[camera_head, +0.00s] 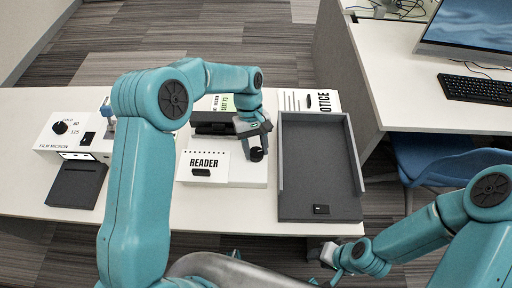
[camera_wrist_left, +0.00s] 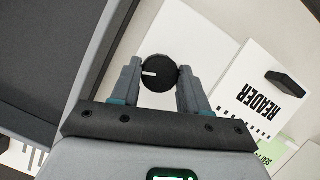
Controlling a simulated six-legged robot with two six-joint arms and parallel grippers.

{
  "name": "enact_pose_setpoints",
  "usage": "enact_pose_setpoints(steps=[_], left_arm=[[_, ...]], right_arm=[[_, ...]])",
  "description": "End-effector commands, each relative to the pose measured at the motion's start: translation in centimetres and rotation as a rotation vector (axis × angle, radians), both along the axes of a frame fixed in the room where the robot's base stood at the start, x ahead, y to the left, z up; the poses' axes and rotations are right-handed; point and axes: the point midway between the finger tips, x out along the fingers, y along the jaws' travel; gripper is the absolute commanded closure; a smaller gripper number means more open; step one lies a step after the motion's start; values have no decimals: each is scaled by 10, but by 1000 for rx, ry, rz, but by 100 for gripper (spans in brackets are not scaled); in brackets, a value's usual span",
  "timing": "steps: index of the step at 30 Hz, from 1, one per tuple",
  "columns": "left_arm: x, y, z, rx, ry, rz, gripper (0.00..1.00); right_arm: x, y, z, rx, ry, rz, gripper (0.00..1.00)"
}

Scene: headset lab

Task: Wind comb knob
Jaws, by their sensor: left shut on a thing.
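The knob (camera_wrist_left: 158,73) is a round black dial with a white pointer mark, which points left in the left wrist view. It also shows in the head view (camera_head: 257,154), on the white box (camera_head: 245,173) beside the READER card. My left gripper (camera_head: 256,147) reaches down over it from behind. In the left wrist view my left gripper (camera_wrist_left: 157,82) has one finger on each side of the knob and is shut on it. My right gripper (camera_head: 326,254) is low beside the table's front edge, and its fingers are too small to read.
The READER card (camera_head: 203,166) lies left of the knob. A dark grey tray (camera_head: 317,213) lies close on the right, empty except for a small black piece. The FILM MICRON box (camera_head: 60,134) and a dark flat device (camera_head: 76,184) are at the left. Bare table lies in front.

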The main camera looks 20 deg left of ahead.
Motion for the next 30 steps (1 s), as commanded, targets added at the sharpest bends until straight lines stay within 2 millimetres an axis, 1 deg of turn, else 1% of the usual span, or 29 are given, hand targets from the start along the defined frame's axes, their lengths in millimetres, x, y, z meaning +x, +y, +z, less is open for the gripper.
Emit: enact_pose_setpoints(steps=[3, 10, 27, 28, 29, 30], left_arm=[[1, 1, 1, 0, -6, 67, 86], [1, 1, 1, 0, -7, 149, 86], [1, 2, 1, 1, -6, 179, 86], [1, 2, 1, 1, -7, 178, 52], [1, 2, 1, 1, -7, 178, 42], [1, 2, 1, 0, -6, 178, 30]], right_arm=[[0, 0, -2, 0, 0, 0, 57], [0, 0, -3, 0, 0, 0, 57], [0, 0, -3, 0, 0, 0, 57], [0, 0, -3, 0, 0, 0, 57], [0, 0, -3, 0, 0, 0, 57], [0, 0, -3, 0, 0, 0, 57]])
